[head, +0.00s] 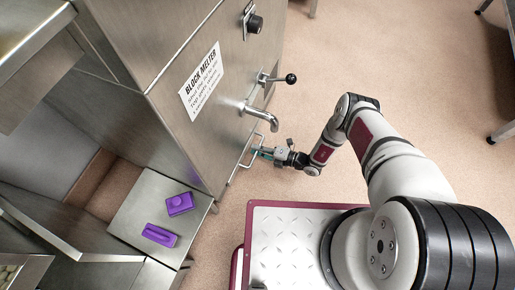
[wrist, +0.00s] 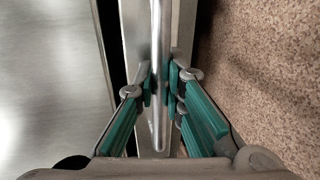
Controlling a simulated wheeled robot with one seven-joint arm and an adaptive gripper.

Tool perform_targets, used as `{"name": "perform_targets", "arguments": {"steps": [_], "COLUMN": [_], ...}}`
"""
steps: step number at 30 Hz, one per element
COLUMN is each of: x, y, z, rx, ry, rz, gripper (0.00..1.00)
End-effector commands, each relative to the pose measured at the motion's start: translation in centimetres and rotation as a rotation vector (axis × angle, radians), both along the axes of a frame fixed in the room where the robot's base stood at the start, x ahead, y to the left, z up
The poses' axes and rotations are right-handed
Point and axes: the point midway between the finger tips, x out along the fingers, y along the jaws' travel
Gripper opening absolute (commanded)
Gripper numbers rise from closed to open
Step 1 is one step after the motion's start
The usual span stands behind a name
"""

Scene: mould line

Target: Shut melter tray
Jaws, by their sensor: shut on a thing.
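The block melter (head: 195,90) is a steel cabinet with a printed label. Low on its front is the tray's bar handle (head: 236,174), beside the floor. My gripper (head: 259,152) is at this handle, below the spout. In the wrist view my gripper's teal pads (wrist: 160,85) are closed on both sides of the handle bar (wrist: 157,40). Behind the bar is the steel tray front (wrist: 132,30). A narrow dark gap shows between the tray front and the steel panel at left. The tray's inside is hidden.
A bent spout (head: 262,114) and a black-knobbed lever (head: 280,78) stick out above my gripper. A small steel table (head: 150,195) with two purple moulds (head: 160,236) stands at left.

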Motion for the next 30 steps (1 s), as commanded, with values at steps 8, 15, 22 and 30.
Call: {"name": "perform_targets", "arguments": {"steps": [8,15,22,30], "x": [0.1,0.1,-0.7,-2.5], "y": [0.2,0.0,-2.5,-7.5], "z": [0.1,0.1,0.6,1.7], "rx": [0.002,0.002,0.001,0.002], "ry": [-0.002,-0.001,0.001,-0.001], "rz": [-0.002,-0.002,-0.005,-0.006], "gripper": [0.31,0.31,0.31,0.31]}}
